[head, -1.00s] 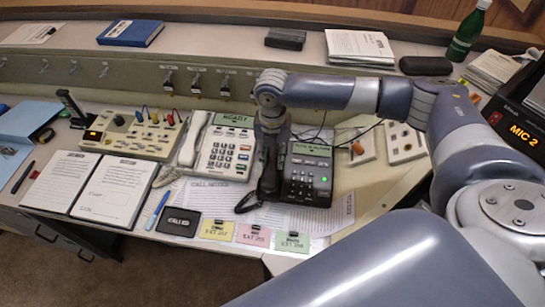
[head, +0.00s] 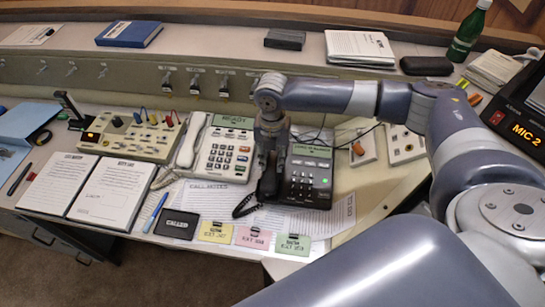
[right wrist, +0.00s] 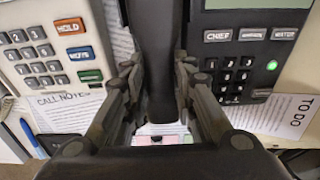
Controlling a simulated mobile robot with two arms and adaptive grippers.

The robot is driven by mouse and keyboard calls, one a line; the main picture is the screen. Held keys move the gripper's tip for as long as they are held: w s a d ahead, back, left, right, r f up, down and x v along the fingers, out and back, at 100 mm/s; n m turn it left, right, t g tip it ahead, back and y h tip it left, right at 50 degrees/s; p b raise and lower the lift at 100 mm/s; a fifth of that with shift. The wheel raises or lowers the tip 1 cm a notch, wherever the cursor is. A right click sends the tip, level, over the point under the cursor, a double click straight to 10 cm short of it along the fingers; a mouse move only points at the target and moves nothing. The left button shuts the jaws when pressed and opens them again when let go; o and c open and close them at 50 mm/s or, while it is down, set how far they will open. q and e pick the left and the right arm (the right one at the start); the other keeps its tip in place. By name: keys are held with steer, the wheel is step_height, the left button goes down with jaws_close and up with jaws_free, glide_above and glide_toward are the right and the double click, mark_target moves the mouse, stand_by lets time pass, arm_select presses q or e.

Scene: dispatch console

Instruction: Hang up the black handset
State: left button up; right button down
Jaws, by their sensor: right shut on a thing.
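The black handset (head: 268,184) is upright in my right gripper (head: 270,148), at the left side of the black desk phone (head: 308,184). In the right wrist view, the handset (right wrist: 156,45) runs between the two fingers of my right gripper (right wrist: 158,75), which are shut on it. The black phone (right wrist: 236,80) is just to its right there, with a lit green lamp. I cannot tell whether the handset touches the phone's cradle. A coiled black cord (head: 243,209) hangs from its lower end. My left gripper is out of view.
A white phone (head: 222,155) with its own handset stands close on the left. Papers, a black card (head: 177,224) and coloured clip notes (head: 254,237) lie in front. A grey switch panel (head: 120,77) rises behind. The MIC 2 unit (head: 522,125) is at the right.

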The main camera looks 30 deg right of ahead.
steer(key=shift+f+p, duration=0.35)
steer(key=shift+f, duration=0.05)
stand_by(0.9)
steer(key=shift+p, duration=0.5)
steer(key=shift+w+d+f, duration=0.1)
steer(key=shift+f, duration=0.15)
stand_by(0.9)
steer(key=c, duration=1.2)
jaws_free()
steer(key=shift+c, duration=0.2)
steer(key=o, duration=0.5)
steer(key=shift+f, duration=0.1)
